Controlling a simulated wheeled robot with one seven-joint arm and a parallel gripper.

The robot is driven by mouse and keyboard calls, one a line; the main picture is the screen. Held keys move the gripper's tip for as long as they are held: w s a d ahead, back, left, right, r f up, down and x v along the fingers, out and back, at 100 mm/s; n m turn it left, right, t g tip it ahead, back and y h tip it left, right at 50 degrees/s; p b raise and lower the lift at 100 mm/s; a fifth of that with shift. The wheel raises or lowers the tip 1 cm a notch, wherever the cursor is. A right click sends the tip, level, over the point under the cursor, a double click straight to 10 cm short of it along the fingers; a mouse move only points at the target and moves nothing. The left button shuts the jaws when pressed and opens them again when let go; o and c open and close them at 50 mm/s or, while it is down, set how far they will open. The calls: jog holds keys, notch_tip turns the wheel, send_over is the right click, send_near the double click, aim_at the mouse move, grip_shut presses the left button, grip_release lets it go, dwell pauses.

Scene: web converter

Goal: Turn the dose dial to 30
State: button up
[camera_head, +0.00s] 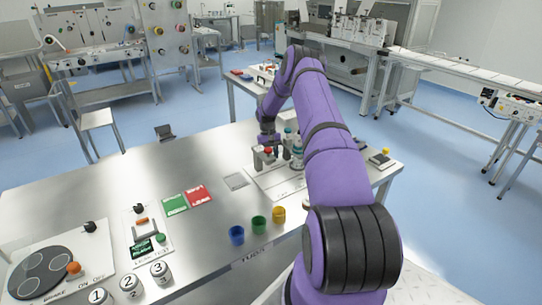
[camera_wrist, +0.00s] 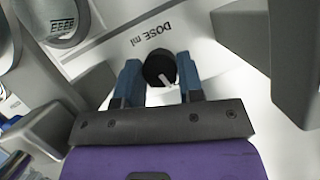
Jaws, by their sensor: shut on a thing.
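The dose dial (camera_wrist: 158,66) is a round black knob with a white pointer line, seen in the wrist view. Its pointer shows toward the bottom of that picture, slightly right. The label "DOSE ml" (camera_wrist: 153,34) reads upside down on the white panel just beyond it. My gripper (camera_wrist: 160,72) has its two blue fingers on either side of the knob, shut on it. The scale numbers cannot be read. In the head view my gripper (camera_head: 267,141) is down at the far side of the steel table, and the dial cannot be made out.
Grey blocks (camera_wrist: 230,50) stand close on both sides of my gripper in the wrist view. In the head view, bottles (camera_head: 297,150) stand right of the gripper. Blue, green and yellow cups (camera_head: 259,224) stand at the table's near edge. The table's middle left (camera_head: 100,190) is clear.

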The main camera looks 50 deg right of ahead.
dwell(0.3)
jog(key=o, duration=0.9)
jog(key=v, duration=1)
jog(key=shift+w+r, duration=0.15)
jog(key=shift+r, duration=0.25)
